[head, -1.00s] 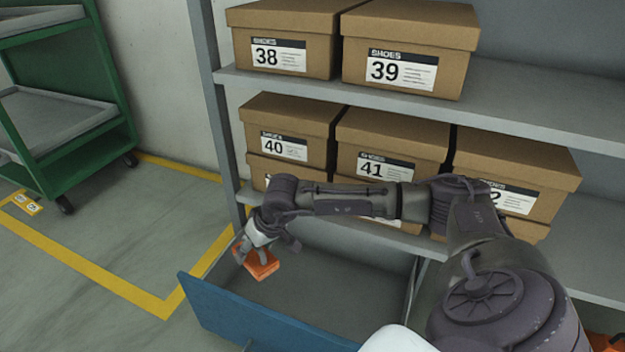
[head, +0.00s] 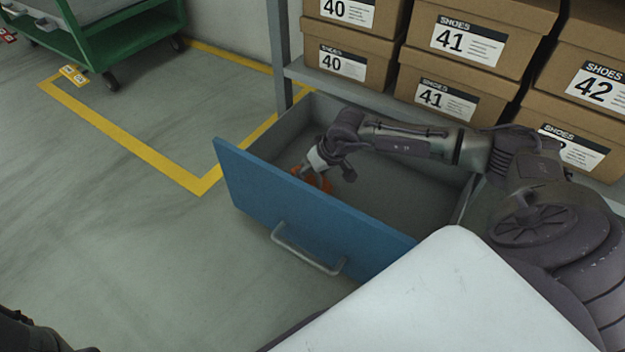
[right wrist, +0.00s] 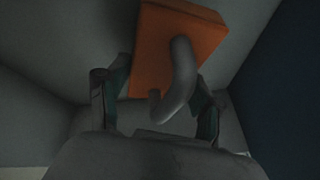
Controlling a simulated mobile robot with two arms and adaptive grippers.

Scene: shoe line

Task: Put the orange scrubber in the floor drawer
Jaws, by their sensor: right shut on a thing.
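The orange scrubber (head: 318,180) is partly hidden by my right gripper and the drawer front in the head view. The right wrist view shows its flat orange block (right wrist: 180,22) with a curved grey handle. My right gripper (head: 328,168) is shut on the scrubber, with the handle between its fingers (right wrist: 155,105). The floor drawer (head: 300,205) is pulled out, with a blue front and a grey inside. The gripper and scrubber are inside its walls, near the front left. I cannot tell whether the scrubber touches the bottom. My left gripper is not in view.
Shoe boxes (head: 470,45) stand on the shelf (head: 360,92) above and behind the drawer. A green cart (head: 130,30) is at the upper left. The floor left of the drawer is clear, with yellow lines (head: 130,147). The drawer handle (head: 305,252) sticks out in front.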

